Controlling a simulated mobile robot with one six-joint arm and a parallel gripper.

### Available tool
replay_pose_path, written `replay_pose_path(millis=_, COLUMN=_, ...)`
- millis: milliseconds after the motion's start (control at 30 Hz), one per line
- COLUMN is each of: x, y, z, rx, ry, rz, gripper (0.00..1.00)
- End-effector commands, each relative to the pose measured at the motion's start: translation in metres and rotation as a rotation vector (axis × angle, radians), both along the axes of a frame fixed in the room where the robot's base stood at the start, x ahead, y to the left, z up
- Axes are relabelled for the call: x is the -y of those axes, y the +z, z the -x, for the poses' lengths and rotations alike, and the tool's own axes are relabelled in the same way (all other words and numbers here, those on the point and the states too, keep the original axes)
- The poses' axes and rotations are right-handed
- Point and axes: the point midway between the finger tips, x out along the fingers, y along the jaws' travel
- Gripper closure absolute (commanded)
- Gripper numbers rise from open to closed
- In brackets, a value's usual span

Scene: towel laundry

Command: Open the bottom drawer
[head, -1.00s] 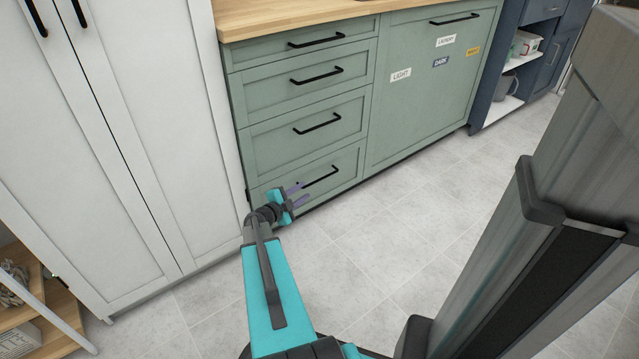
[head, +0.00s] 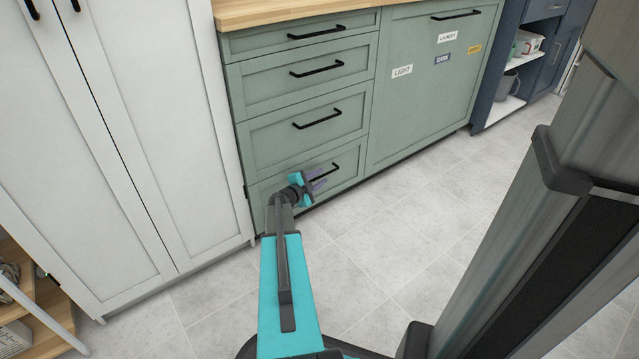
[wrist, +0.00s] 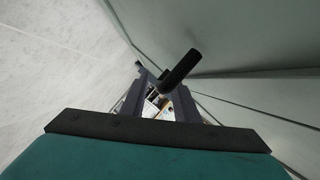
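The bottom drawer (head: 345,180) is the lowest of the green drawers in the head view, and it is closed. Its black bar handle (head: 330,171) is partly hidden behind my gripper (head: 318,181). My gripper is at the left part of this handle, in front of the drawer face. In the wrist view the dark handle (wrist: 181,70) slants close to the fingertips of my gripper (wrist: 158,98). A gap shows between the two fingers, so they are open. I cannot tell whether the handle lies fully between them or touches them.
More green drawers (head: 305,118) stand above, under a wooden worktop (head: 270,12). A tall white cabinet (head: 130,130) stands to the left, close to my arm. A labelled green panel (head: 420,100) is to the right. The tiled floor (head: 400,230) in front is clear.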

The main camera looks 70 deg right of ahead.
Motion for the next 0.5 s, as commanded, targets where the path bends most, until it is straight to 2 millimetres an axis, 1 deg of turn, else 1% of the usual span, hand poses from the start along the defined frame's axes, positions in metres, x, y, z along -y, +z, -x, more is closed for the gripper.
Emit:
replay_pose_path(millis=33, x=0.0054, y=-0.0029, z=0.0009, rx=0.000, ry=-0.001, rz=0.000, gripper=0.72)
replay_pose_path(millis=200, x=0.0120, y=-0.0030, z=0.0034, rx=0.000, ry=-0.001, rz=0.000, gripper=0.72)
replay_pose_path(millis=500, x=0.0125, y=-0.0023, z=0.0041, rx=0.000, ry=-0.001, rz=0.000, gripper=0.72)
